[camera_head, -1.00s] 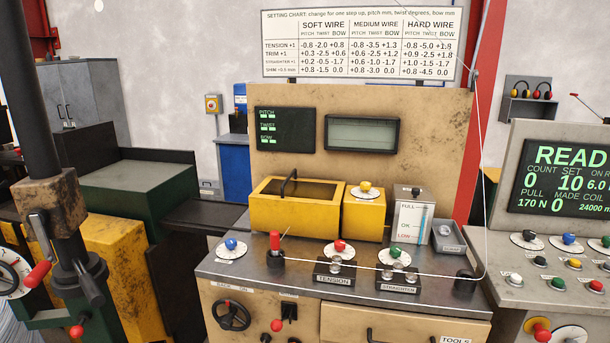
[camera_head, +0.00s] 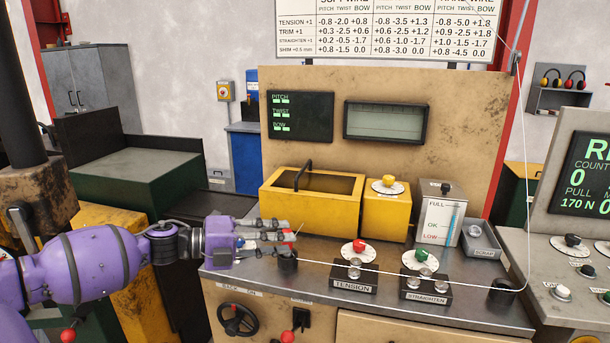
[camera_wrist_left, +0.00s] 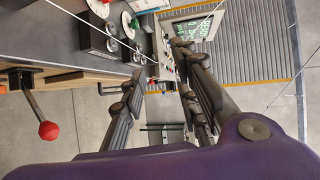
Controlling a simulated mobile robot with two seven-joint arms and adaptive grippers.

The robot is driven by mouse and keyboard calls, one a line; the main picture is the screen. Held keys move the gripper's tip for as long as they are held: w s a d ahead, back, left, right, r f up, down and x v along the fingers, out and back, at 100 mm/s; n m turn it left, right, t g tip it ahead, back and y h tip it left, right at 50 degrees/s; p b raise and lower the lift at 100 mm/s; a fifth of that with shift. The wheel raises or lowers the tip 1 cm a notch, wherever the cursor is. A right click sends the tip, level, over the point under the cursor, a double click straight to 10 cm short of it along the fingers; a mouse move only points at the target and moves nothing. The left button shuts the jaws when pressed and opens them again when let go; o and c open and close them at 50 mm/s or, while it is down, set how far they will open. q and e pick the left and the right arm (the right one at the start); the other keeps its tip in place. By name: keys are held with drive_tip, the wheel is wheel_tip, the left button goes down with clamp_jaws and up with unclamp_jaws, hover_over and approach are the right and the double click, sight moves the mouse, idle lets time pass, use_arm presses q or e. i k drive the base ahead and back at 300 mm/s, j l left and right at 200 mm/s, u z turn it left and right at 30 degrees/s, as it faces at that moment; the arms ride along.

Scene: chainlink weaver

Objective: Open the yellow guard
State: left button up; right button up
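The yellow guard (camera_head: 300,215) is a box with a dark window in its sloping top and a black handle (camera_head: 303,172). It stands shut at the back left of the metal worktop. My left gripper (camera_head: 284,236) is in front of the guard and lower than its handle, apart from the handle. The left wrist view shows its two fingers (camera_wrist_left: 158,72) spread with nothing between them. My right gripper is not in view.
A yellow box with a knob (camera_head: 386,215) stands right of the guard. A wire (camera_head: 400,279) runs across the worktop past the tension (camera_head: 353,284) and straighten (camera_head: 425,286) blocks. A level gauge (camera_head: 440,222) and scrap tray (camera_head: 481,240) stand further right.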

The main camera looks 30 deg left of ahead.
sight(327, 203)
drive_tip(key=i+j, duration=1.2)
drive_tip(key=i, duration=0.05)
